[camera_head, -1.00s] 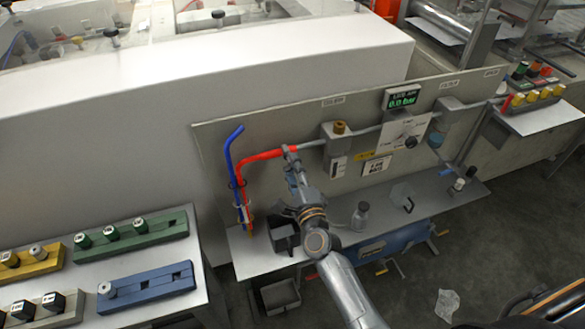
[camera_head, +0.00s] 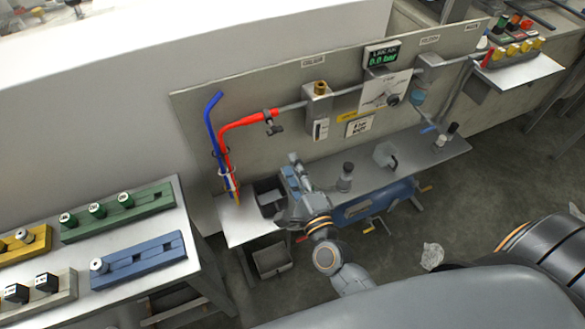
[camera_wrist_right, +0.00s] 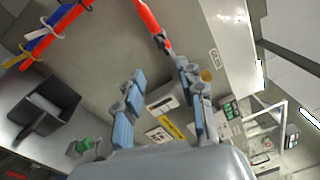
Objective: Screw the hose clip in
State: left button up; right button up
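The red hose (camera_head: 240,124) runs up the left of the panel and bends right onto the end of the grey pipe (camera_head: 292,106). A dark hose clip (camera_head: 270,119) with a small screw handle below it sits around the hose's end. In the right wrist view the red hose (camera_wrist_right: 148,17) and the dark clip (camera_wrist_right: 161,42) show beyond the fingers. My right gripper (camera_head: 291,167) is below the clip, apart from it. Its fingers (camera_wrist_right: 160,78) are spread with nothing between them. How far the screw is turned cannot be told. My left gripper is not in view.
A blue hose (camera_head: 212,118) hangs beside the red one. A display (camera_head: 381,54) reads 0.0 bar. A dark open bin (camera_head: 268,192) and a bottle (camera_head: 346,174) stand on the narrow shelf (camera_head: 242,222). Coloured blocks occupy the left table.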

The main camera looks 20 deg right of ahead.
aim_at(276, 132)
jog(key=w+n+p, duration=0.2)
jog(key=w+n, duration=0.2)
jog(key=w+n+y+p, duration=0.1)
jog(key=w+n+p, duration=0.1)
jog(key=w+n, duration=0.2)
jog(key=w+r+n+y+p, duration=0.1)
jog(key=w+n+p, duration=0.1)
jog(key=w+n, duration=0.3)
jog(key=shift+n+g, duration=0.4)
jog(key=shift+n, duration=0.3)
jog(key=shift+d, duration=0.1)
